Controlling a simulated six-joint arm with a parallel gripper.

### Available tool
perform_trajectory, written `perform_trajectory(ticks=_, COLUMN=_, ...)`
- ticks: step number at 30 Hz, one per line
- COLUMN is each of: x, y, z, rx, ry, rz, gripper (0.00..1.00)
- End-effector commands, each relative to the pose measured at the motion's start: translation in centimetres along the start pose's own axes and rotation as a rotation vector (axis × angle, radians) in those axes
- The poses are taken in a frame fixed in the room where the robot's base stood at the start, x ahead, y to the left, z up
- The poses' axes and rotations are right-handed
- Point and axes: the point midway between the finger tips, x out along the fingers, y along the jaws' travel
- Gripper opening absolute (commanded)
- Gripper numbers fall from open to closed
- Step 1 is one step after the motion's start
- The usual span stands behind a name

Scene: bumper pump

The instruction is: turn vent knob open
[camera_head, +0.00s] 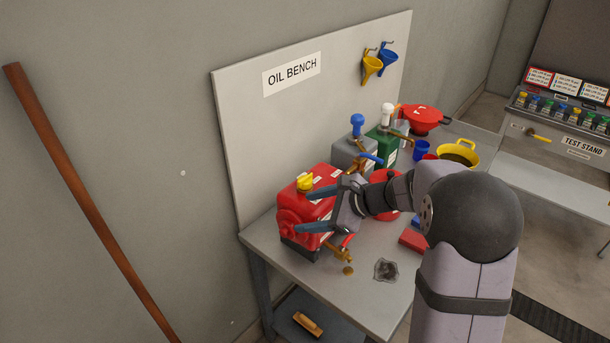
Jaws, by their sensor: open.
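A red oil container (294,212) with a dark base stands at the left end of the grey bench. A yellow knob (305,182), which looks like the vent knob, sits on its top. I cannot tell how far it is turned. A brass tap (341,254) with a red lever sticks out low at the container's front. My gripper (304,211) is open, with its two blue-grey fingers spread one above the other and pointing left in front of the container. The upper finger is just below the knob in the picture. I cannot tell whether it touches anything.
More containers, grey (347,158) and green (376,152), stand further back with pump heads and taps. A backboard (240,130) rises behind.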

Motion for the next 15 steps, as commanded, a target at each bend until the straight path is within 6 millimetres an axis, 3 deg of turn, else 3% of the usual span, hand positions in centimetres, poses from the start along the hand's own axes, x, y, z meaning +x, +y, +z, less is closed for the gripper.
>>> perform_trajectory(ticks=3, x=-0.2, y=-4.3, z=0.1, rx=0.2, ry=-0.088, rz=-0.09, gripper=0.64)
perform_trajectory(ticks=6, x=-0.5, y=-6.9, z=-0.2, rx=0.332, ry=-0.156, rz=-0.14, gripper=0.64)
perform_trajectory(ticks=10, x=-0.8, y=-8.8, z=-0.5, rx=0.425, ry=-0.21, rz=-0.175, gripper=0.64)
perform_trajectory(ticks=15, x=-0.9, y=-9.3, z=-0.5, rx=0.45, ry=-0.225, rz=-0.184, gripper=0.64)
